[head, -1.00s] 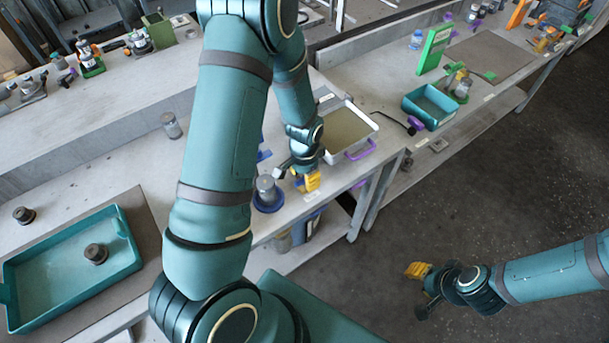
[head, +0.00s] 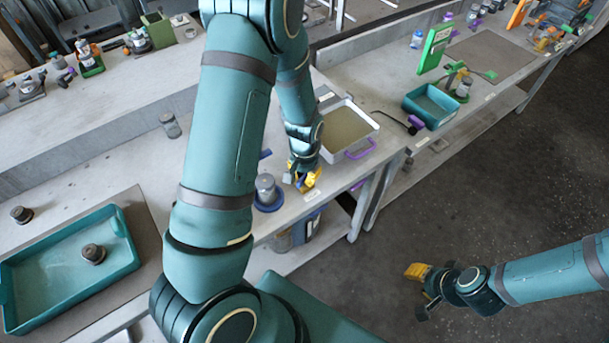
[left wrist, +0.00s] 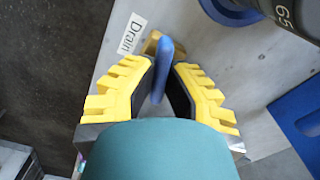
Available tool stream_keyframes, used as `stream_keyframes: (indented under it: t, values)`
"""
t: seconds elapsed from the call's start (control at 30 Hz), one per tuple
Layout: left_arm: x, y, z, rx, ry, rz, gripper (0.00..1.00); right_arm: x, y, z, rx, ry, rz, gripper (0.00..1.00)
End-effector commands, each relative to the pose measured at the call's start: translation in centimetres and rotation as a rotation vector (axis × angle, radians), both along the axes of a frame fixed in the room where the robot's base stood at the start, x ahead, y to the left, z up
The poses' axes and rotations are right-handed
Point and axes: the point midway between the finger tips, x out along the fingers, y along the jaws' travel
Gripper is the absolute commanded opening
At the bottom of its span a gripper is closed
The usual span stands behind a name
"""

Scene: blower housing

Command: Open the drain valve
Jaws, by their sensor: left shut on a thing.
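The drain valve shows in the left wrist view as a blue lever handle (left wrist: 165,68) on a brass-coloured body (left wrist: 152,42), beside a white "Drain" label (left wrist: 132,33). My left gripper (left wrist: 162,82) has its yellow fingers on both sides of the blue handle and is shut on it. In the head view my left gripper (head: 304,180) is at the front edge of the bench, beside a grey cylinder on a blue base (head: 267,192); the valve is mostly hidden there. My right gripper (head: 418,277) hangs over the dark floor, away from the bench; its finger opening is too small to judge.
A tray with a purple handle (head: 348,132) stands just behind the left gripper. A teal tray (head: 70,268) holding a dark round part lies at the left. A teal bin (head: 431,103) stands on the right bench. The floor around the right arm is clear.

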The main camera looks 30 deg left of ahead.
Motion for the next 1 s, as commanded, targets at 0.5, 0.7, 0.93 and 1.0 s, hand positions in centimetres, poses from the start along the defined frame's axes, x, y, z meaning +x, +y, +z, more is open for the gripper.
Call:
stream_keyframes:
  t: [0.5,0.7,0.93,1.0]
  values:
    - [-0.1,-0.1,0.0,0.000,0.004,0.491,0.00,0.0,0.0,0.2,0.000,0.000,0.000,0.34]
    - [-0.2,-0.1,0.0,0.001,0.005,0.676,0.00,0.0,0.0,0.7,0.001,0.000,0.000,0.34]
    - [-0.2,0.0,0.0,0.001,0.005,0.856,0.00,0.0,-0.1,1.3,0.002,0.000,0.000,0.34]
    - [-0.2,-0.1,0.0,0.001,0.006,0.902,0.00,0.0,-0.1,1.4,0.002,0.000,0.000,0.34]
